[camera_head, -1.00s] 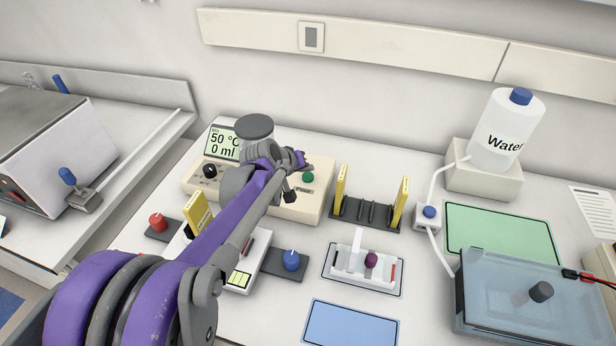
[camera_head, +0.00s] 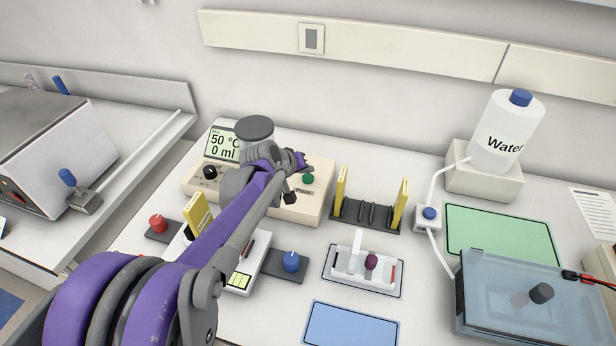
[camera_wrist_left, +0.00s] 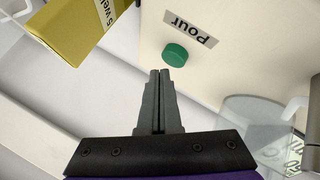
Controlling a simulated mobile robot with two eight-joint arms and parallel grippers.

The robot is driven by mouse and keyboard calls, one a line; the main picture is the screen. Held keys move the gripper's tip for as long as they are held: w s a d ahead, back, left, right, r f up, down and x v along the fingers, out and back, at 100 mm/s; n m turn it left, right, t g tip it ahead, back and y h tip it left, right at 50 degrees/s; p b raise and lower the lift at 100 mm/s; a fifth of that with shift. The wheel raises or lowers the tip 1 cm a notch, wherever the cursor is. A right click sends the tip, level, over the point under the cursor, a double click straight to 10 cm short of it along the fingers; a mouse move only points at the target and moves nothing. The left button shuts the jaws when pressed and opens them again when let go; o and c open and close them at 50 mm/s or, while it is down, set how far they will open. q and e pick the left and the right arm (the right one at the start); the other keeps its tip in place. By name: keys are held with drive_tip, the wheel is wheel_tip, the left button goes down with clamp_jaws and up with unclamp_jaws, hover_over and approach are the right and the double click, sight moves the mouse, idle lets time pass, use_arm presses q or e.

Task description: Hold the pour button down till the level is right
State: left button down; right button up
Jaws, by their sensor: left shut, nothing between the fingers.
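The cream machine (camera_head: 300,207) stands at the back of the bench. Its screen (camera_head: 222,144) reads 50 °C and 0 ml. The green pour button (camera_head: 308,179) is on its right part; in the left wrist view the button (camera_wrist_left: 175,55) sits beside the "Pour" label (camera_wrist_left: 190,27). My left gripper (camera_head: 290,197) is shut and empty, close to the button. In the left wrist view its fingertips (camera_wrist_left: 160,73) lie just short of the button in the picture; a small gap shows and I see no contact. My right gripper is not in view.
A black rack (camera_head: 366,214) with yellow upright pieces stands right of the machine. A white tray with a comb (camera_head: 362,271), a blue-lidded tank (camera_head: 535,310) and a water bottle (camera_head: 505,135) are further right. A blue knob (camera_head: 291,261) lies below my arm.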

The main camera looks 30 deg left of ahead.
use_arm(q)
drive_tip(key=shift+f, duration=0.2)
idle(0.6)
drive_tip(key=shift+f, duration=0.25)
drive_tip(key=shift+f+b, duration=0.45)
drive_tip(key=shift+b, duration=0.05)
idle(6.5)
